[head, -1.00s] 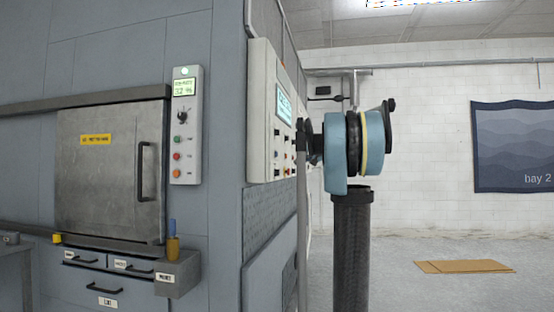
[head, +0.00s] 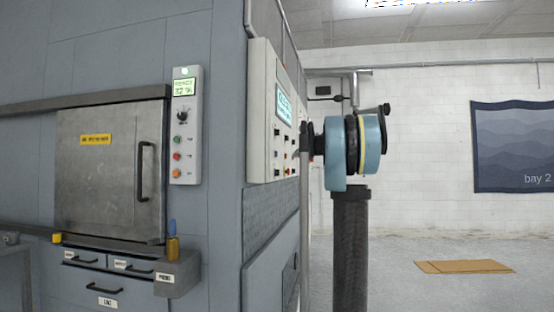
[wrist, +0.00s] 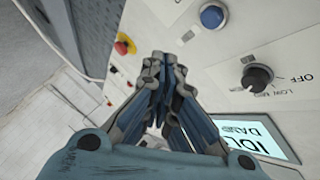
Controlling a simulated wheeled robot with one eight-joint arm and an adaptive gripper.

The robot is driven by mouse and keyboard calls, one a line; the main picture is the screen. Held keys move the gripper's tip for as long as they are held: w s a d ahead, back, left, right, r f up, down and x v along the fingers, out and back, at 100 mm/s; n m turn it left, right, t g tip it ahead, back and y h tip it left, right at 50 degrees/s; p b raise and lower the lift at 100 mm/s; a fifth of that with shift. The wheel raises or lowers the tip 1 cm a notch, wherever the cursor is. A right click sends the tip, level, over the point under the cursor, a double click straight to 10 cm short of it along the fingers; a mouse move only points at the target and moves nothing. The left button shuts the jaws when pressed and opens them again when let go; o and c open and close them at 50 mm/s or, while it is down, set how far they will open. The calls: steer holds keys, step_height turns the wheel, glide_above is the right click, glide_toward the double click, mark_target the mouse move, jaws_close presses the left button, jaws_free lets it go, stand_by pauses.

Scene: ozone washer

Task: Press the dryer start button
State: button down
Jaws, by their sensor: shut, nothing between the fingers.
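A light control panel (head: 259,115) with a lit screen (head: 284,107) and several small controls is on the machine's side face. My gripper (wrist: 172,58) is shut and empty, with its fingers pointing at this panel in the wrist view. There, a blue button (wrist: 212,16) is up and right of the fingertips, and a red mushroom button (wrist: 124,45) on a yellow base is to their left. A black knob (wrist: 256,77) marked OFF, LOW and MED is to their right. I cannot read which button is the dryer start. Contact with the panel cannot be told.
A narrow front panel (head: 185,126) has a small screen, a knob and green, red and orange buttons. Beside it is a closed metal door (head: 98,180). Open floor with flat cardboard (head: 463,267) lies at the right.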

steer(key=w+a, duration=0.2)
steer(key=a, duration=0.4)
stand_by(1.6)
steer(key=shift+a+r, duration=0.1)
steer(key=shift+a, duration=0.25)
steer(key=shift+w+a, duration=0.15)
steer(key=shift+a, duration=0.3)
stand_by(0.8)
stand_by(0.4)
steer(key=shift+s+d, duration=0.3)
steer(key=shift+d, duration=0.6)
steer(key=shift+d, duration=0.1)
steer(key=d, duration=0.1)
steer(key=s+d, duration=0.1)
steer(key=d, duration=0.2)
steer(key=shift+s+d, duration=0.25)
